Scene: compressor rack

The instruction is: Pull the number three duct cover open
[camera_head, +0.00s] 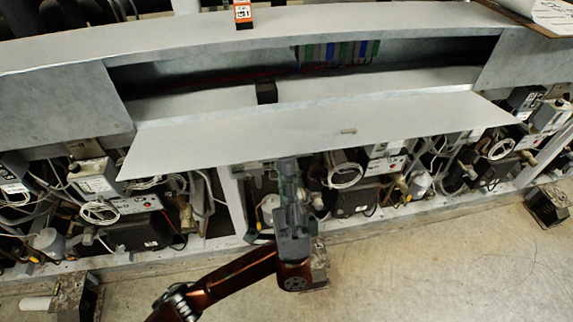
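The duct cover (225,137) is a long pale grey panel. It is hinged along its upper edge and tilted down and outward, so the duct opening (200,74) above it is uncovered. A small catch (348,131) sits on the panel. My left gripper (287,166) is just below the panel's lower edge, near its middle, with its tips close to or under that edge. I cannot tell whether it touches the panel or how far its fingers are apart. My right gripper is not in view.
Coloured wires or strips (338,52) show inside the duct. A black block (266,92) stands at the opening's lower edge. An orange and white label (243,13) is on the top rail. Compressors, boxes and cables fill the rack below. The floor (430,270) in front is mostly clear.

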